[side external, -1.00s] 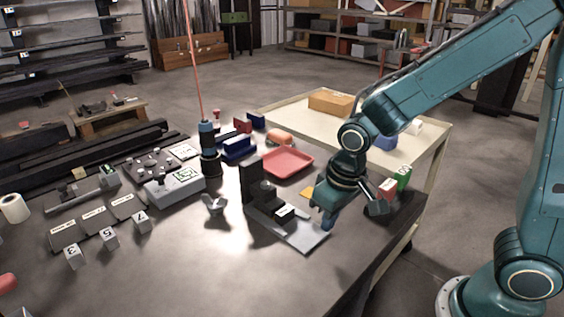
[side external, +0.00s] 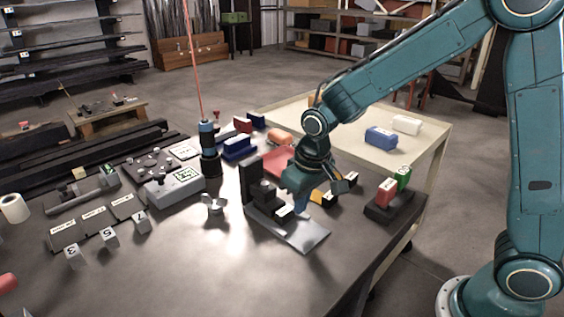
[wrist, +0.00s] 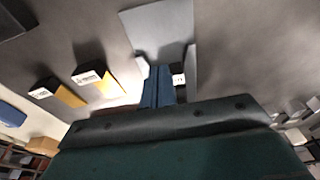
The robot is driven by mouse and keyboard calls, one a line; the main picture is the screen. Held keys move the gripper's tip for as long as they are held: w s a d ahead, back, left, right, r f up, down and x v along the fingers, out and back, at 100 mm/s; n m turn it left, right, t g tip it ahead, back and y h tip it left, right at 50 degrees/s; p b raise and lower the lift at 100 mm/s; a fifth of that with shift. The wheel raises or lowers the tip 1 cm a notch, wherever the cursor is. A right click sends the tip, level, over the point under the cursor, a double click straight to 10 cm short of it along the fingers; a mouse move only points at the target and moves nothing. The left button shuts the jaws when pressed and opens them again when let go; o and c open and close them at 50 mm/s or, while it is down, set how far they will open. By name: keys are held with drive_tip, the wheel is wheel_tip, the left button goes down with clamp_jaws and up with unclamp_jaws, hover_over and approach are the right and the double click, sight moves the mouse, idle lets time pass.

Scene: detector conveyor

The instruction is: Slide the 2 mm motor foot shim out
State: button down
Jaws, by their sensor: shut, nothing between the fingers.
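A motor foot assembly with a black upright (side external: 249,182) stands on a light grey plate (side external: 306,236) on the bench. A small white-labelled piece (side external: 284,211) sits at its foot, on the side facing my gripper. I cannot read its label or tell for sure that it is the 2 mm shim. My gripper (side external: 301,203) points down beside this piece, with its blue fingers together and nothing held. In the wrist view the closed fingers (wrist: 158,87) lie over the plate (wrist: 160,35), just left of the white label (wrist: 179,79). The fingers hide part of the assembly.
Two yellow pieces with white labels (wrist: 88,77) (wrist: 40,92) lie beside the plate. A red tray (side external: 277,160) is behind my gripper. A dark stand (side external: 388,212) holds red and green blocks at right. The bench in front of the plate is clear.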

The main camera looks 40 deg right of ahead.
sight(286, 207)
drive_tip(key=w, duration=0.4)
drive_tip(key=shift+w, duration=0.35)
drive_tip(key=shift+s+f, duration=0.1)
drive_tip(key=shift+f, duration=0.75)
drive_tip(key=shift+s+f, duration=0.1)
drive_tip(key=shift+s, duration=4.15)
drive_tip(key=shift+w+r, duration=0.15)
drive_tip(key=shift+r, duration=0.65)
drive_tip(key=shift+r, duration=0.1)
